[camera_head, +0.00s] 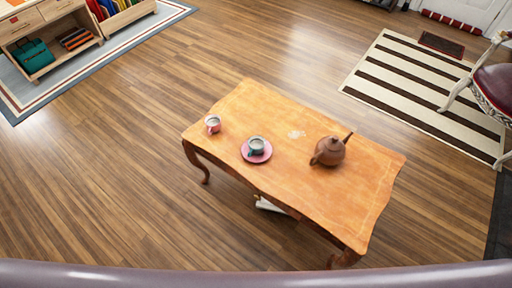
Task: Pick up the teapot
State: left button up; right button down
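A brown teapot (329,151) with a lid stands upright on the right half of a low wooden table (225,108). Its spout or handle points up to the right, and another part sticks out at the lower left; I cannot tell which is which. Neither of my grippers is in view.
On the table, a teal cup (256,145) sits on a pink saucer (265,157), and a pink cup (213,124) stands farther left. A chair (494,88) and striped rug (395,75) are at right. A shelf unit (38,22) stands at upper left. Wooden floor around the table is mostly clear.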

aim_at(327, 158)
jog(key=k+l+u, duration=0.1)
jog(key=l, duration=0.35)
jog(key=k+l+u, duration=0.1)
jog(key=l, duration=0.35)
jog(key=k+l+u, duration=0.1)
jog(key=l, duration=0.35)
